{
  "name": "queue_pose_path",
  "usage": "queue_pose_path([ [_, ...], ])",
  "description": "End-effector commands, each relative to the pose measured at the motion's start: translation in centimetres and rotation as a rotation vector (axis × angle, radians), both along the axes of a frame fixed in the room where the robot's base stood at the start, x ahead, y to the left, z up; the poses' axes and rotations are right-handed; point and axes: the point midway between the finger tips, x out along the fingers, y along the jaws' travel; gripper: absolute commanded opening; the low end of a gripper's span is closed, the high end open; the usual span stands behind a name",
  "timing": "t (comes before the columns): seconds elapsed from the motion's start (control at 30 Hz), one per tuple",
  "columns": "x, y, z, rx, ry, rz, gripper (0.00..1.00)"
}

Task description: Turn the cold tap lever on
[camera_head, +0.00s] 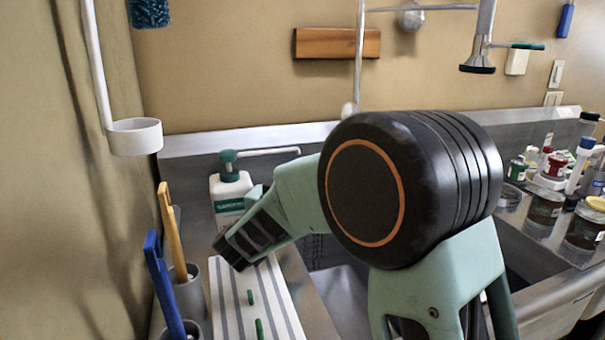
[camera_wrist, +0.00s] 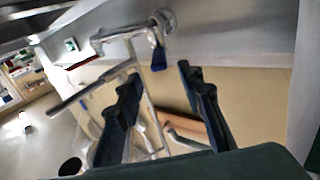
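The tap's chrome body (camera_wrist: 130,33) crosses the upper middle of the wrist view. A small blue lever (camera_wrist: 158,56) hangs from it, just beyond and between my fingertips. My gripper (camera_wrist: 159,75) has its two dark fingers apart with nothing held between them; I see no contact with the lever. In the head view my gripper (camera_head: 238,250) is at the left of the sink, beside the soap bottle, and its fingertips are hard to make out. The tap's upright pipe (camera_head: 360,50) and spray head (camera_head: 480,50) show there; my arm hides the tap's base and lever.
A white soap bottle (camera_head: 229,195) with a green pump stands behind my gripper. A striped board (camera_head: 270,310) with green pegs lies below it. Cups with a blue-handled brush (camera_head: 162,280) and a yellow-handled one (camera_head: 172,230) stand left. Jars (camera_head: 545,205) crowd the right.

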Motion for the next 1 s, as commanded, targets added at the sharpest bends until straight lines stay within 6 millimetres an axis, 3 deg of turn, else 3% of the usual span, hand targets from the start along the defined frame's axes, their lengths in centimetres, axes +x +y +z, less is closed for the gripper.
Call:
queue_pose_path([
  [0.2, -0.1, 0.0, 0.0, 0.000, 0.000, 0.000, 0.35],
  [0.37, -0.1, -0.2, 0.1, 0.020, -0.007, 0.002, 0.18],
  [0.53, -0.4, -1.3, 0.4, 0.150, -0.050, 0.020, 0.00],
  [1.0, -2.5, -5.0, 1.0, 0.748, -0.187, 0.119, 0.00],
])
